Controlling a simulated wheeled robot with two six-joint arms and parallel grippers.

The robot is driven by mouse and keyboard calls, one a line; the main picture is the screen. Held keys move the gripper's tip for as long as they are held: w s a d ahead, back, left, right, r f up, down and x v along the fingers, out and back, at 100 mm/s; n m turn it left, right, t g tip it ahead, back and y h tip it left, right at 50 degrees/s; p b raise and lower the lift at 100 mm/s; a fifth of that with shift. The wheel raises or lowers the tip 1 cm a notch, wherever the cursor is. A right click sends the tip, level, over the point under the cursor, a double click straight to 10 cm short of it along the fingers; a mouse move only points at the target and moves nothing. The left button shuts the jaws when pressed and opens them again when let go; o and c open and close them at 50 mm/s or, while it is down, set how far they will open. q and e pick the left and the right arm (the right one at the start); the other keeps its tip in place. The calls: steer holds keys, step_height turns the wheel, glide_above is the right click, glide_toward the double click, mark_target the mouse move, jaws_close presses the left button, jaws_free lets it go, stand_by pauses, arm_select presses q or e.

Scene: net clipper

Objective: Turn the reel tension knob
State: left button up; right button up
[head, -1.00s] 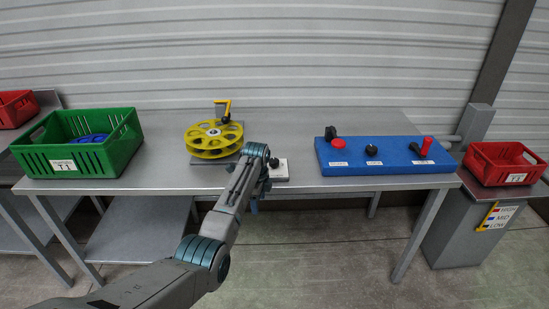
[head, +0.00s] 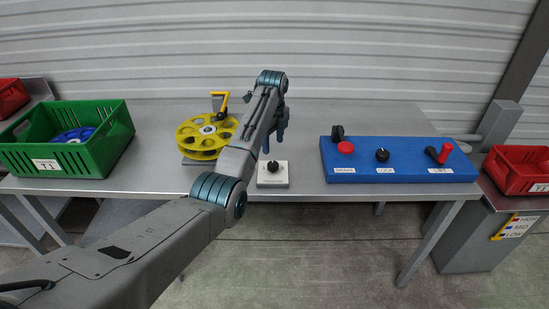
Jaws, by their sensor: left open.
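A small black knob (head: 272,167) sits on a white box (head: 273,182) at the table's front edge, beside the yellow reel (head: 203,137). Its label is too small to read. My left gripper (head: 276,143) is open and points down, appearing just above and behind the knob, apart from it. Nothing shows between its fingers. My left arm covers the right edge of the reel and the left side of the white box. My right gripper is not in view.
A blue panel (head: 400,174) with a red button, a black knob and a red-tipped lever lies to the right. A green crate (head: 85,157) stands at the left, a red crate (head: 510,176) at the far right. The table (head: 305,120) between box and panel is clear.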

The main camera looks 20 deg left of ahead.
mark_target(273, 163)
arm_select(q)
steer(key=f, duration=0.5)
steer(key=shift+s+p, duration=0.2)
steer(key=shift+p, duration=0.2)
step_height(273, 163, down, 3)
steer(key=shift+w+f, duration=0.15)
steer(key=shift+f, duration=0.2)
steer(key=shift+c, duration=0.9)
steer(key=c, duration=0.8)
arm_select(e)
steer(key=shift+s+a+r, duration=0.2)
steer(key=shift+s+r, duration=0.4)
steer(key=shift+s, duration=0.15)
